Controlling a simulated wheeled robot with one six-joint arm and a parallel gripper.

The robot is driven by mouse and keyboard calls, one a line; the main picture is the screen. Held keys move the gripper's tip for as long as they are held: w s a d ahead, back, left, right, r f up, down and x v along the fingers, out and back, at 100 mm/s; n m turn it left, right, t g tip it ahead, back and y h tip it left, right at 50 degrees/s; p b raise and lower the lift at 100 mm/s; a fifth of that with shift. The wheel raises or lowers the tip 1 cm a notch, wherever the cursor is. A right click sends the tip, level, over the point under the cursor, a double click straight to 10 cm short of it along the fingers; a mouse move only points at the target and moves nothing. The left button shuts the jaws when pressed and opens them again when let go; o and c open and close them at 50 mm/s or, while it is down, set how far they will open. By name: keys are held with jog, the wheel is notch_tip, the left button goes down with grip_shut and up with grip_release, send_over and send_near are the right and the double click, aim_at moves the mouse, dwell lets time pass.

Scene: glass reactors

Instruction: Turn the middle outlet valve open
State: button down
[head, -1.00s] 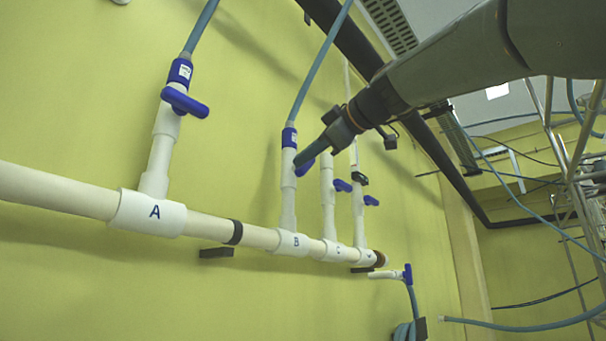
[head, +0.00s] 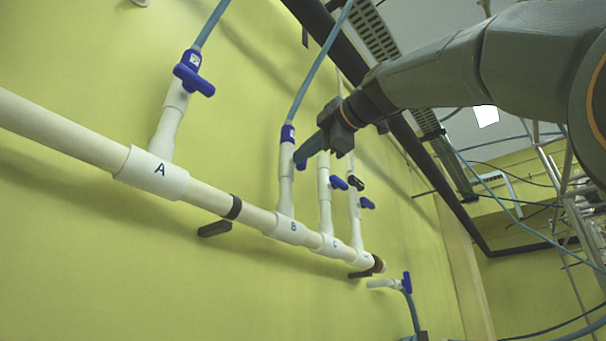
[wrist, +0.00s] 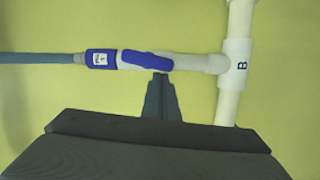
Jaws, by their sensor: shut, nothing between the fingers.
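The middle outlet valve is on the branch marked B. Its white fitting (head: 286,166) rises from the pipe below a blue hose end, and its blue handle (head: 301,163) is partly hidden by my gripper in the head view. In the wrist view the blue handle (wrist: 147,60) lies nearly along the branch, slightly slanted. My gripper (head: 300,155) is shut and empty, with its tips at the handle. In the wrist view the closed fingers (wrist: 160,80) end just below the handle's edge; whether they touch it I cannot tell.
Valve A (head: 195,78), with a blue handle set across its branch, stands to the left. Other blue handles (head: 338,183) (head: 367,203) sit close on the right. The white main pipe (head: 60,128) runs along the yellow wall. A dark beam (head: 350,45) crosses above.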

dwell(0.4)
jog(key=v, duration=0.7)
jog(key=shift+s+d+b, duration=0.3)
jog(key=shift+b, duration=0.05)
jog(key=shift+w+a, duration=0.1)
jog(key=p+x, duration=0.1)
jog(key=x, duration=0.6)
jog(key=shift+w+a+p, duration=0.2)
jog(key=shift+p, duration=0.1)
jog(key=shift+r, duration=0.1)
